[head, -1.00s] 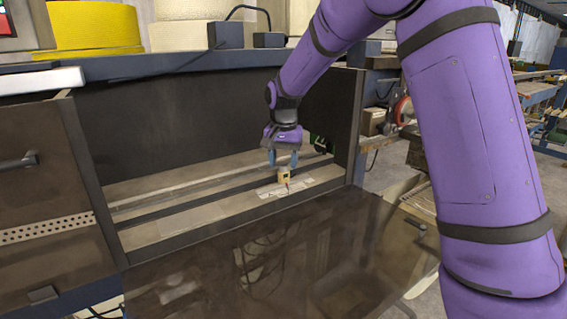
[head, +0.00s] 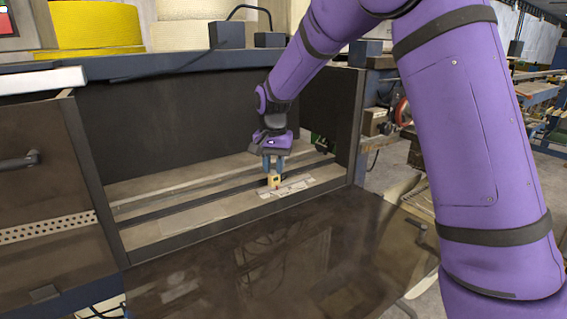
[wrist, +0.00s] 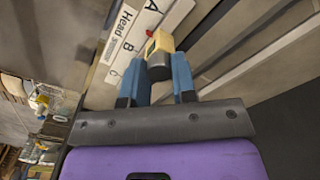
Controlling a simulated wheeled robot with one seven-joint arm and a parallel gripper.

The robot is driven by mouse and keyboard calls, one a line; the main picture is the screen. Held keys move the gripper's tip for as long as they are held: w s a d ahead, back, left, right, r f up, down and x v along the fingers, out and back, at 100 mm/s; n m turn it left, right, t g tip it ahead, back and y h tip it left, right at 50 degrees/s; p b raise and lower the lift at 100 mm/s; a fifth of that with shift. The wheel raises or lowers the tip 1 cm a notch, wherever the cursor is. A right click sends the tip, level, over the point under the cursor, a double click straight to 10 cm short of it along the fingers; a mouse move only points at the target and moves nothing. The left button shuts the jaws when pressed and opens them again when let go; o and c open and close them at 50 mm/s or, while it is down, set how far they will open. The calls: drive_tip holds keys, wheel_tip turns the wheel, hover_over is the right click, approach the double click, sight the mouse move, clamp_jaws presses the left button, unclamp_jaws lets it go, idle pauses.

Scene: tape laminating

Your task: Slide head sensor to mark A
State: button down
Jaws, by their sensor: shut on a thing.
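The head sensor (head: 273,182) is a small cream-yellow block with a dark round part and a red pointer, on the rail inside the open cabinet. It shows larger in the wrist view (wrist: 159,45). My gripper (head: 273,168) is shut on it from above, with a blue finger on each side in the wrist view (wrist: 158,75). The white label strip (head: 292,187) lies beside the sensor.
Long metal rails (head: 160,203) run across the cabinet floor, with clear length left of the sensor. A dark side panel (head: 347,120) stands close on the right. The dark lowered front panel (head: 270,265) lies before the opening.

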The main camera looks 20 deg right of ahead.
sight(265, 188)
drive_tip(key=shift+s+a, duration=0.2)
drive_tip(key=shift+a, duration=0.5)
drive_tip(key=shift+s+a, duration=0.15)
drive_tip(key=shift+a, duration=0.5)
drive_tip(key=c, duration=0.9)
unclamp_jaws()
drive_tip(key=shift+a, duration=0.1)
wheel_tip(265, 188, up, 11)
